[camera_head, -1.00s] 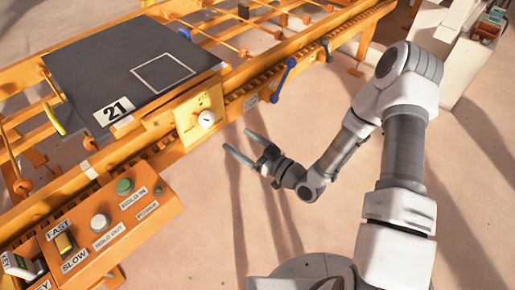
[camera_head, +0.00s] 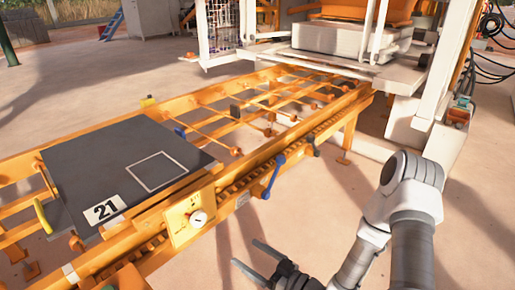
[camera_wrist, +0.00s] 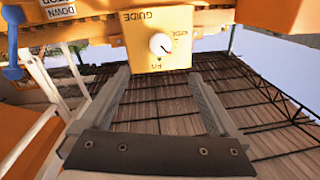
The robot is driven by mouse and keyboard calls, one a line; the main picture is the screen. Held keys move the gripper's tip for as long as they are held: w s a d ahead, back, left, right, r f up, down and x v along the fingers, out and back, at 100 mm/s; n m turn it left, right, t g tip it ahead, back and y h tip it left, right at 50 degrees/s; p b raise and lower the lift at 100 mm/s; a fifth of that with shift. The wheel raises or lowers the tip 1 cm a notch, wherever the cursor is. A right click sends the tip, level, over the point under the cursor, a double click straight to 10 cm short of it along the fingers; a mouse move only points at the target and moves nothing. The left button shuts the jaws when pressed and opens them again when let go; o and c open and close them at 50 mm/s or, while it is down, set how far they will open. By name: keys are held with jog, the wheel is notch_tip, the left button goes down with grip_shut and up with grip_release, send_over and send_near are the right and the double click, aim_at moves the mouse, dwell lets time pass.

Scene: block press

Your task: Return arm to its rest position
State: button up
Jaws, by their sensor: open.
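My gripper (camera_head: 262,257) is at the bottom of the head view, in front of the orange conveyor frame. Its two fingers are spread and nothing is between them. In the wrist view, the open fingers (camera_wrist: 163,100) point toward a yellow box marked GUIDE with a white knob (camera_wrist: 160,44). My arm is folded at the lower right of the head view, its elbow raised. The lower part of the wrist is cut off by the picture's bottom edge.
The orange conveyor (camera_head: 221,196) runs diagonally and carries a dark plate (camera_head: 95,165) marked 21. A blue lever (camera_head: 273,176) sticks out from its near side. A white and orange press (camera_head: 345,40) stands behind. The sandy floor between arm and conveyor is clear.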

jog(key=w+d+r+g+h, duration=0.1)
jog(key=w+d+r+h, duration=0.3)
jog(key=d+h, duration=0.2)
jog(key=w+d+r+h, duration=0.4)
jog(key=d+h, duration=0.1)
jog(key=d, duration=0.1)
jog(key=s+d+r+m+h, duration=0.2)
jog(key=d+r+h, duration=0.1)
jog(key=d+r, duration=0.25)
jog(key=s+r+m+g+h, duration=0.1)
jog(key=s+r+m+g, duration=0.15)
jog(key=s+r, duration=0.65)
jog(key=s+r+m+g, duration=0.1)
jog(key=s+r+m, duration=0.35)
jog(key=s, duration=0.85)
notch_tip(320, 180, up, 21)
jog(key=a+p, duration=0.1)
jog(key=p, duration=2)
jog(key=shift+s+r, duration=0.2)
jog(key=shift+a, duration=0.1)
